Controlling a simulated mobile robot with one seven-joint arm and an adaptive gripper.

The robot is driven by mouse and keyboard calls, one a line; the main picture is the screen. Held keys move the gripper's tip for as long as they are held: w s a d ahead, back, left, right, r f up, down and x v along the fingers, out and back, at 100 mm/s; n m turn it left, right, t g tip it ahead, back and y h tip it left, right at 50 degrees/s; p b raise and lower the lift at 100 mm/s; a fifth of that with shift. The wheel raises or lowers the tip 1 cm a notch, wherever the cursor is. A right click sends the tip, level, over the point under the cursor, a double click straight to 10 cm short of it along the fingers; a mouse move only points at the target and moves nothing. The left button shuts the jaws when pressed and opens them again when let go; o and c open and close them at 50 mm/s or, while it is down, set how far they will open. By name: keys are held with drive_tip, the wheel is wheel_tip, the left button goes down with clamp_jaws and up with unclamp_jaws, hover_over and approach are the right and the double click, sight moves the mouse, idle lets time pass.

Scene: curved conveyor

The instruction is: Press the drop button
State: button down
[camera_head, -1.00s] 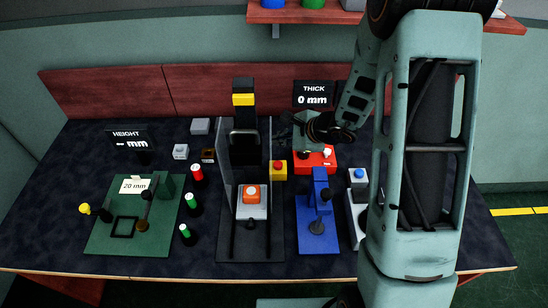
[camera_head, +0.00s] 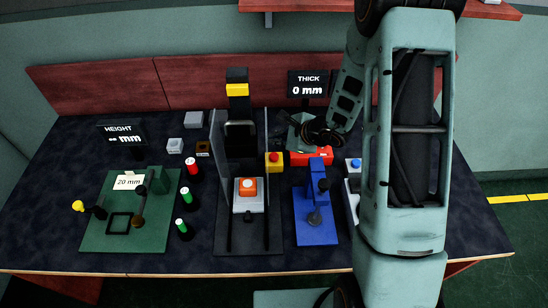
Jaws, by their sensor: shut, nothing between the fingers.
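A yellow box with a red button (camera_head: 274,157) stands on the dark table, just right of a tall black rig (camera_head: 219,180). A second button, blue on a pale box (camera_head: 354,165), stands further right, partly behind my arm. The rig has a black-and-yellow block (camera_head: 237,90) at its top and an orange block (camera_head: 247,187) on a pale block at its base. My gripper (camera_head: 296,122) is shut and empty, small in view, behind and to the right of the red button. Its fingertips are hard to make out against the dark parts there.
A red device (camera_head: 311,157) lies below my wrist, partly covered. A blue stand (camera_head: 316,212) is in front. A green plate (camera_head: 128,225) and several small bottles are at left. My arm hides the table's right part. A "0 mm" display (camera_head: 307,85) stands behind.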

sight(275, 157)
wheel_tip(275, 157, down, 3)
drive_tip(key=shift+f+b, duration=0.1)
drive_tip(key=shift+b, duration=0.55)
drive_tip(key=shift+f+b, duration=0.85)
drive_tip(key=shift+b, duration=0.4)
drive_tip(key=shift+f+b, duration=0.2)
drive_tip(key=shift+b, duration=0.1)
drive_tip(key=shift+f, duration=0.15)
drive_tip(key=shift+f+b, duration=0.15)
drive_tip(key=shift+b, duration=0.4)
